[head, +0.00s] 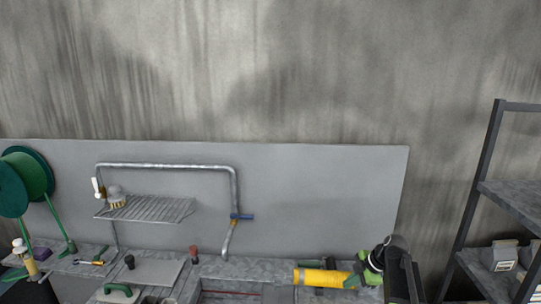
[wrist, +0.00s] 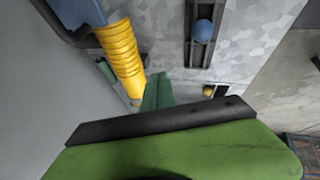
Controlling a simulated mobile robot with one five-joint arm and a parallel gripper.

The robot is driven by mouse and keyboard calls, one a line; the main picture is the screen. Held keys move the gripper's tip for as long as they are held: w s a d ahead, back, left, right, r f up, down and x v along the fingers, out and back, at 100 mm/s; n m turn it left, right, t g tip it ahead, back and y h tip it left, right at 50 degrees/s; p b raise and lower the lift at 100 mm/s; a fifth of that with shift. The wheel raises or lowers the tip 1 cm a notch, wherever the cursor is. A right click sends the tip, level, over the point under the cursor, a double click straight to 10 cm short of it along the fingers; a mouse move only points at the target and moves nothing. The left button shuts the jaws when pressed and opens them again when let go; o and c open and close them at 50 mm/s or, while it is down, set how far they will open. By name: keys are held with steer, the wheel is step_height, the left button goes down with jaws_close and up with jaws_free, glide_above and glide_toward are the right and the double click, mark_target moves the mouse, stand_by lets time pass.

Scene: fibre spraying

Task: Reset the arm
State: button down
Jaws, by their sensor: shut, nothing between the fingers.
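My gripper shows in the wrist view as a large green body with a black bar across it, and a narrow green tip (wrist: 157,92) beyond. The tip is shut and nothing is held in it. In the head view, the black and green end of my arm is at the lower right, and my gripper (head: 352,282) is beside the right end of a yellow cylinder (head: 318,277). A ribbed yellow cylinder (wrist: 122,50) also shows in the wrist view, just left of the tip. I cannot tell whether they touch.
A grey counter (head: 215,268) runs along a grey back panel (head: 310,200). A wire rack (head: 150,209) and pipe frame stand there. A green reel (head: 25,180) is at far left. A dark shelf (head: 510,195) stands at right. A blue ball (wrist: 203,30) shows in the wrist view.

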steer(key=s+a+f+m+g+h, duration=0.1)
steer(key=s+a+f+m, duration=0.15)
steer(key=s+a, duration=0.35)
steer(key=s+a+f+m+g+h, duration=0.15)
steer(key=s+a+m, duration=0.3)
steer(key=a, duration=0.45)
steer(key=s+d+m+h, duration=0.2)
steer(key=s+d+m, duration=0.2)
steer(key=m, duration=0.7)
steer(key=shift+s+d+m+g, duration=0.15)
steer(key=shift+m+g, duration=0.25)
steer(key=shift+g, duration=0.05)
